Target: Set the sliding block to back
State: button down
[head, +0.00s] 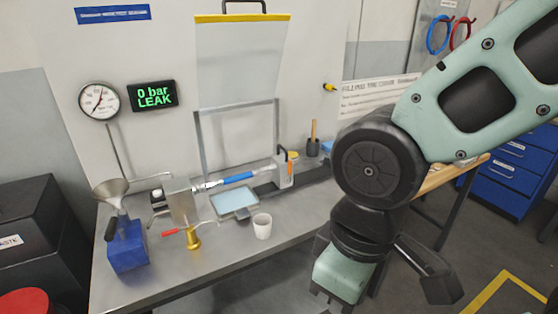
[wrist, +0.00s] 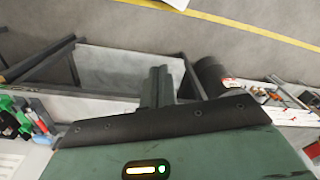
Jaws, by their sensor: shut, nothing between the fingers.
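In the head view my arm hangs at the right, in front of the bench edge, well apart from the block. The block is not clearly seen in the wrist view. My arm hides the rail's right end.
A clear guard (head: 240,60) is raised above.

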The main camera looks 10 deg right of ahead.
aim_at(278, 169)
jog(key=i+u, duration=0.2)
jog(key=i, duration=0.35)
jog(key=i+l+u, duration=0.25)
jog(key=i, duration=0.35)
jog(key=j, duration=0.1)
